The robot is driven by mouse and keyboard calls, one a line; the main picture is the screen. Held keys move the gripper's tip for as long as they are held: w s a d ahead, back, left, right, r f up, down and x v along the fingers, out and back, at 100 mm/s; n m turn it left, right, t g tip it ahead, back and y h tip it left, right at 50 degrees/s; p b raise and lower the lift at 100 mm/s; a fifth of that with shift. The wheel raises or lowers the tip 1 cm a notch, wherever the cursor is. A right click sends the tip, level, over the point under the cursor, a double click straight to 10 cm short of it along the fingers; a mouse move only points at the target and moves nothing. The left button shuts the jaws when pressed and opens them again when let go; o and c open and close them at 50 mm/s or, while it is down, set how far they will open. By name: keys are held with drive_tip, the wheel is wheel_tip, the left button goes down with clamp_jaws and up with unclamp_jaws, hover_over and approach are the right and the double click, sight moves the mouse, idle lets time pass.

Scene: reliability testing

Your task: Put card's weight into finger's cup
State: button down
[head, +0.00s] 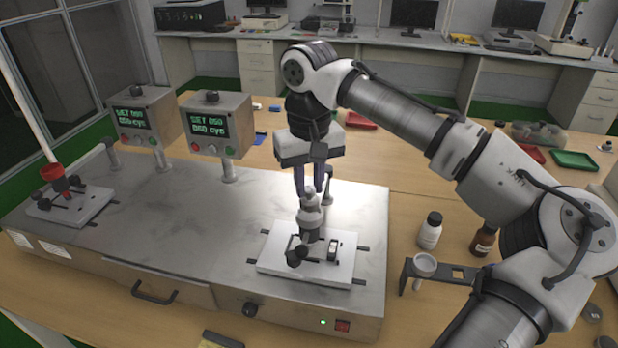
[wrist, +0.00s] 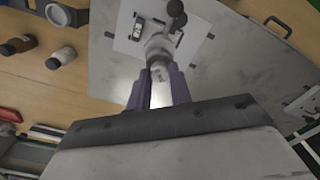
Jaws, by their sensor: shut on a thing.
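My gripper (head: 310,188) points down over the right test station and is shut on a grey metal weight (head: 311,202). The weight also shows between the purple fingers in the wrist view (wrist: 159,74). Below it is a white plate (head: 277,266) with a dark clamp fixture (head: 298,252); I cannot tell whether the weight touches the fixture. The left station has another white plate (head: 42,212) with dark clamps and a red cup-like part (head: 53,173) above it. No label tells me which station is the card's or the finger's.
Both stations sit on a metal bench unit (head: 180,225) with two green-lit displays (head: 140,117) (head: 213,124). To the right are a white bottle (head: 430,234), a brown bottle (head: 483,241) and a black bracket (head: 457,272) holding a pale cup (head: 425,264). The metal between the stations is clear.

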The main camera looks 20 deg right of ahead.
idle(0.3)
drive_tip(key=shift+f, duration=0.6)
drive_tip(key=shift+f, duration=0.15)
drive_tip(key=shift+f, duration=0.35)
drive_tip(key=shift+f, duration=0.25)
idle(0.5)
drive_tip(key=c, duration=1.2)
unclamp_jaws()
drive_tip(key=shift+o, duration=0.4)
